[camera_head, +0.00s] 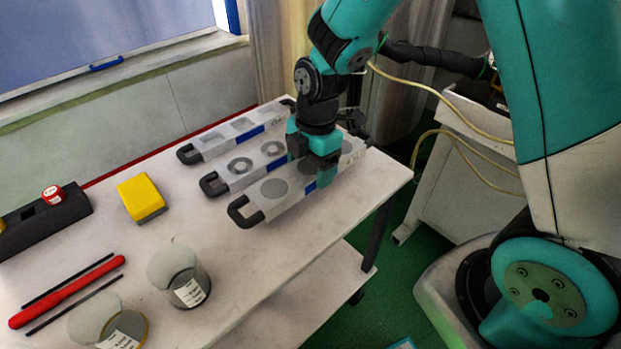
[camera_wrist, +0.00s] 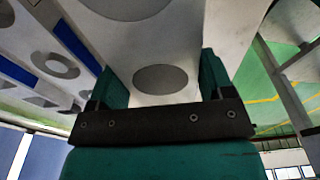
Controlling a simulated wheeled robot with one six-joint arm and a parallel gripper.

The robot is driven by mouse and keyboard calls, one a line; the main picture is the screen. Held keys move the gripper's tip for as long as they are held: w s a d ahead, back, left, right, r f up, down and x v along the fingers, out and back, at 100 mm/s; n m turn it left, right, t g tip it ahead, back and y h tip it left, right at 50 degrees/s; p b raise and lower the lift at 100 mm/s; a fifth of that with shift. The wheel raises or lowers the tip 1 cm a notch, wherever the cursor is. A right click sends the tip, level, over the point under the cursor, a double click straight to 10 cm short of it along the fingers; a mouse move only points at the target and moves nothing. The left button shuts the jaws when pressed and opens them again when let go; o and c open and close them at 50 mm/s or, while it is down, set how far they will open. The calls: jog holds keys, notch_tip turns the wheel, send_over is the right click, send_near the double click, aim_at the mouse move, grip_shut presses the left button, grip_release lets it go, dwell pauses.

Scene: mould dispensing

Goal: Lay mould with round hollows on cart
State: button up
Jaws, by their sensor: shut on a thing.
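The mould with round hollows (camera_head: 264,206) is a long pale bar with a dark loop handle and a blue band, at the front edge of the white cart top (camera_head: 215,240). My gripper (camera_head: 322,174) is shut across its middle from above. In the wrist view, the mould (camera_wrist: 150,45) with its grey round hollows runs between the fingers of my gripper (camera_wrist: 160,85). I cannot tell whether its underside touches the cart. Behind it lie the mould with ring hollows (camera_head: 236,180) and the mould with square hollows (camera_head: 214,147), roughly parallel.
Two labelled beakers (camera_head: 188,290) (camera_head: 128,336), a red tool (camera_head: 66,292) between dark rods, a yellow block (camera_head: 141,197) and a black holder (camera_head: 40,224) with a red-white cap (camera_head: 52,194) occupy the left side.

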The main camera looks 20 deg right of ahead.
aim_at(316, 170)
jog(key=shift+f, duration=1.8)
jog(key=shift+f, duration=0.1)
jog(key=o, duration=1.5)
jog(key=shift+c, duration=0.2)
jog(key=r, duration=0.4)
jog(key=d+r, duration=0.1)
jog(key=r, duration=0.6)
jog(key=shift+w+d+r, duration=0.15)
jog(key=shift+w+r, duration=0.05)
jog(key=shift+r, duration=0.2)
jog(key=s+a+r+m+y, duration=0.1)
jog(key=s+a+r+m, duration=0.2)
jog(key=s+r+m, duration=0.2)
jog(key=s+a+r+m+y, duration=0.1)
jog(key=s+a+r+m, duration=0.2)
jog(key=s+m, duration=0.6)
jog(key=s+r, duration=0.1)
jog(key=s, duration=0.4)
jog(key=shift+r+m+y, duration=0.3)
jog(key=shift+r+y, duration=0.1)
